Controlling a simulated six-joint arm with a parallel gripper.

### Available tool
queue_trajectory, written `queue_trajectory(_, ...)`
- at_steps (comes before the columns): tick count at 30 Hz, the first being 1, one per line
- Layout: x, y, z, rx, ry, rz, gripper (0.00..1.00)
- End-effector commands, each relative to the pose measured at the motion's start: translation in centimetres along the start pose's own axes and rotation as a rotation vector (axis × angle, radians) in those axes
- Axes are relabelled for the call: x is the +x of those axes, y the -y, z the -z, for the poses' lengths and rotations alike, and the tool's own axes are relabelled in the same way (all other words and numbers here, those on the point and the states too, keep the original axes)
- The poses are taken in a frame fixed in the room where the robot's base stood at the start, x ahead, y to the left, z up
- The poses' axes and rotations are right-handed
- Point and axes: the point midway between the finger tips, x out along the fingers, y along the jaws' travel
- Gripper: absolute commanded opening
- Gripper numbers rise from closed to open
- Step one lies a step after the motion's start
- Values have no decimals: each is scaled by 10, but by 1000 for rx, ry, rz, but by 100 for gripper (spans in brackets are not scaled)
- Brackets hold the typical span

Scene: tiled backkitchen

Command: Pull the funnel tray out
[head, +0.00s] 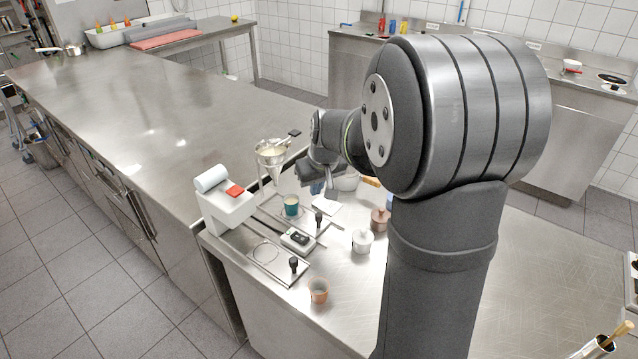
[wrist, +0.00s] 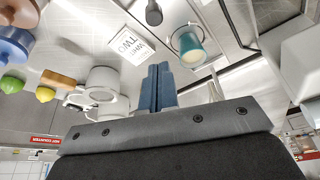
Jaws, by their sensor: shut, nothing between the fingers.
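The funnel (head: 271,152) stands at the left of the steel counter, held upright above it. Below it a flat metal tray (head: 303,229) carries a teal cup (head: 291,205) and has an upright black knob (head: 318,218) at its right end. The cup (wrist: 190,45) and the knob (wrist: 153,12) also show in the wrist view. A second flat tray (head: 262,268) with a ring mark and its own black knob (head: 293,265) lies nearer the front. My gripper (head: 316,188), with blue fingers (wrist: 158,84), is shut and empty, above the counter beyond the first tray's knob.
A white machine with a red part (head: 225,208) stands left of the trays. A small black-topped device (head: 298,239) sits between them. A white jar (head: 362,240), a brown jar (head: 380,219) and an orange-brown cup (head: 318,290) stand nearby. A printed card (wrist: 129,46) lies near the knob.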

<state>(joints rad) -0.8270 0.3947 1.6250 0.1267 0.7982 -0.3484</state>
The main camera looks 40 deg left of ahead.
Motion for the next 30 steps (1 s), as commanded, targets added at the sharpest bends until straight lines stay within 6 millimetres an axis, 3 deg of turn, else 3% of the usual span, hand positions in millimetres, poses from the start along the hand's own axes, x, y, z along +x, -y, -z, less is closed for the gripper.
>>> queue_trajectory(3, 28, 0, -1, 0, 5, 1, 0)
queue_trajectory(8, 59, 0, -1, 1, 4, 1, 0)
queue_trajectory(16, 44, 0, -34, 2, 0, -1, 0)
queue_trajectory(30, 42, -1, -40, 2, 0, -1, 0)
